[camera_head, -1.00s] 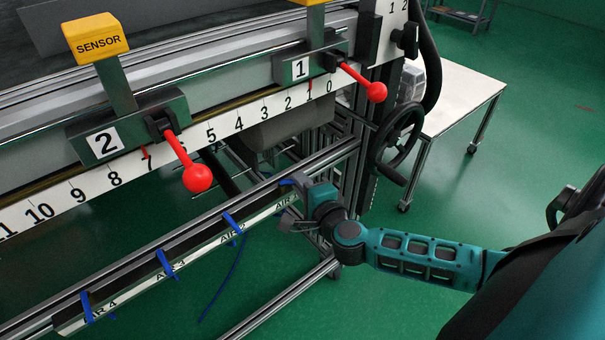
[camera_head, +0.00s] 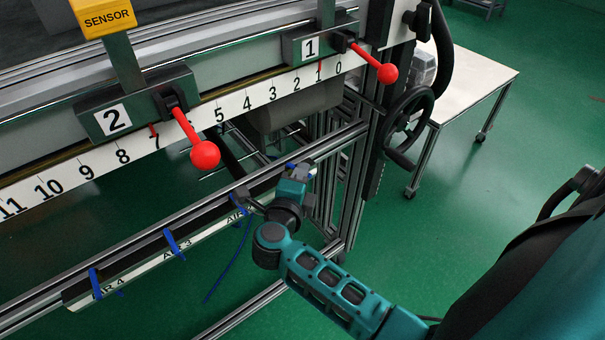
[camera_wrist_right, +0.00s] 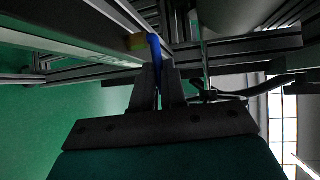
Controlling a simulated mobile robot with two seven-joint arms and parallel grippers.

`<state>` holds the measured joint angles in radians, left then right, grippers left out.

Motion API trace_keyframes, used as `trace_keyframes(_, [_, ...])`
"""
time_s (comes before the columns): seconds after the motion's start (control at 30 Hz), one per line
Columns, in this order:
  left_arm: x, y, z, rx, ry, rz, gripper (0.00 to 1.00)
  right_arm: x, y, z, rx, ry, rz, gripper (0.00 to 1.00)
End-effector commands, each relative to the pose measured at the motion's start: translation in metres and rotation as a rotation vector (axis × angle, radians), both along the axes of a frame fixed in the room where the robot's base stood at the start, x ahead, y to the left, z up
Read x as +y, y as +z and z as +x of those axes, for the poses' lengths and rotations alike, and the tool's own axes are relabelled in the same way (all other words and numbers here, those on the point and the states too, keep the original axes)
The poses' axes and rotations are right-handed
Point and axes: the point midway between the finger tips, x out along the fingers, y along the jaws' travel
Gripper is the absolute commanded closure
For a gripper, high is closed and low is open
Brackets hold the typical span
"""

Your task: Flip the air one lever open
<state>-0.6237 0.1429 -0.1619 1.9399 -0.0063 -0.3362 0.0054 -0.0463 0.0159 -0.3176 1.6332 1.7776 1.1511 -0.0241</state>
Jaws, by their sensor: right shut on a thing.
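The air one lever is a small blue handle at the right end of the label rail. In the right wrist view the blue lever (camera_wrist_right: 154,45) rises from between the closed fingertips of my right gripper (camera_wrist_right: 158,75). In the head view my right gripper (camera_head: 304,168) is at the rail's right end, and only a bit of blue (camera_head: 291,165) shows beside it. My right gripper is shut on the lever. The gripper and wrist hide the AIR 1 label and most of the lever. My left gripper is not in view.
Other blue levers sit along the rail: air 2 (camera_head: 240,195), air 3 (camera_head: 174,245) and air 4 (camera_head: 95,283). Red-knobbed handles (camera_head: 205,154) and (camera_head: 387,73) hang above. A black handwheel (camera_head: 408,122) and a white table (camera_head: 468,82) stand to the right.

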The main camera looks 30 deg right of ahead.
Motion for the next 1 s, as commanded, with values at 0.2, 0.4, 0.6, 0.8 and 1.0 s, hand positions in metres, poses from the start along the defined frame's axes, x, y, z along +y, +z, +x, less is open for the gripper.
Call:
trace_keyframes(0.2, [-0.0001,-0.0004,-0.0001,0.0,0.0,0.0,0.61,0.0013,-0.0011,0.0,0.002,-0.017,0.002,1.0])
trace_keyframes(0.4, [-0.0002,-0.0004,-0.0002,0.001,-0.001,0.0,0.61,0.0013,-0.001,0.0,0.002,-0.017,0.002,1.0])
trace_keyframes(0.6, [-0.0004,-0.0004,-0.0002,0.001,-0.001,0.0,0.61,0.0011,-0.0008,0.0,0.001,-0.016,0.001,0.79])
trace_keyframes(0.8, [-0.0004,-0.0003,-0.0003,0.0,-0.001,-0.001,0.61,0.0009,-0.0005,0.0001,0.0,-0.017,0.0,0.79])
trace_keyframes(1.0, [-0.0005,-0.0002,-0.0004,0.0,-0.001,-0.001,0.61,0.0007,-0.0002,0.0001,0.0,-0.016,0.0,0.79])
